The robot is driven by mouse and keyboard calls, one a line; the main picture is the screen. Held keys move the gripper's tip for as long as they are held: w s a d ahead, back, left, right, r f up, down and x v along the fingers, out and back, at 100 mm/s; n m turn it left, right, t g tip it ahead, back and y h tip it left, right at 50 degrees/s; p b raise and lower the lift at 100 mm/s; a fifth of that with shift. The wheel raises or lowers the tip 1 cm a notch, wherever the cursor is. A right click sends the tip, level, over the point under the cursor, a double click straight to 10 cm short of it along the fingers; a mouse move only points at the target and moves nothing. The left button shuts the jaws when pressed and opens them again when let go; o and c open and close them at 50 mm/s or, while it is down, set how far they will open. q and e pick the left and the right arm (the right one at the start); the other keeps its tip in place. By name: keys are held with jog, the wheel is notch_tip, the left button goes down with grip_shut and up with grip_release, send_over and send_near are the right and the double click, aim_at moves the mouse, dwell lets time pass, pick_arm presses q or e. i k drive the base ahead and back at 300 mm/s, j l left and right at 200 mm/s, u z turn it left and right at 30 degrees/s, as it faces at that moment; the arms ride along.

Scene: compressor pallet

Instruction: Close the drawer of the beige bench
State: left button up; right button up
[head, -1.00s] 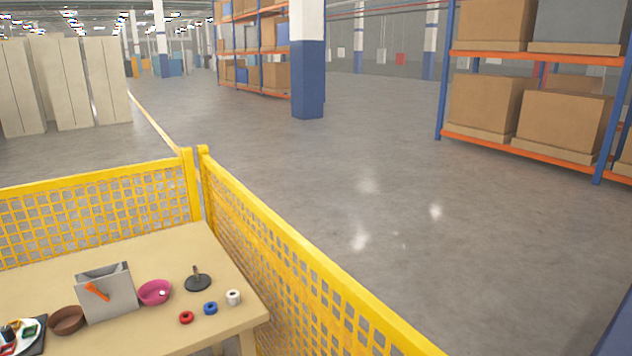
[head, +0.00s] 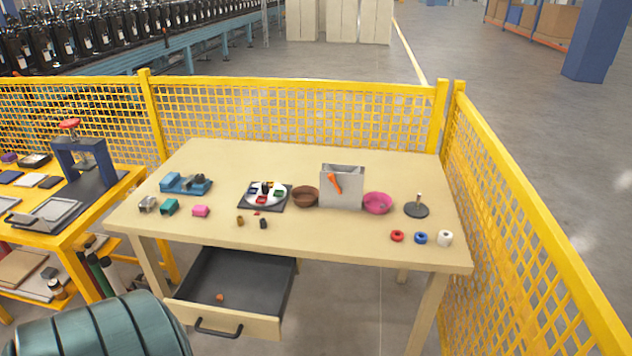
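The beige bench (head: 300,236) stands ahead of me in the head view, inside the yellow fence corner. Its drawer (head: 222,316) hangs under the left part of the top and is pulled out towards me. The drawer has a dark grey inside, a beige front and a dark bar handle (head: 218,330). A small orange-brown object (head: 220,297) lies in the drawer near its front. Neither of my grippers shows in the head view.
A dark green ribbed cylindrical thing (head: 100,330) stands at the lower left, close to the drawer front. A yellow table (head: 75,232) is at the left. Yellow mesh fence (head: 540,220) closes off the right and back. The floor right of the drawer looks clear.

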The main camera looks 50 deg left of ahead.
aim_at(255, 287)
jog(key=u, duration=2.2)
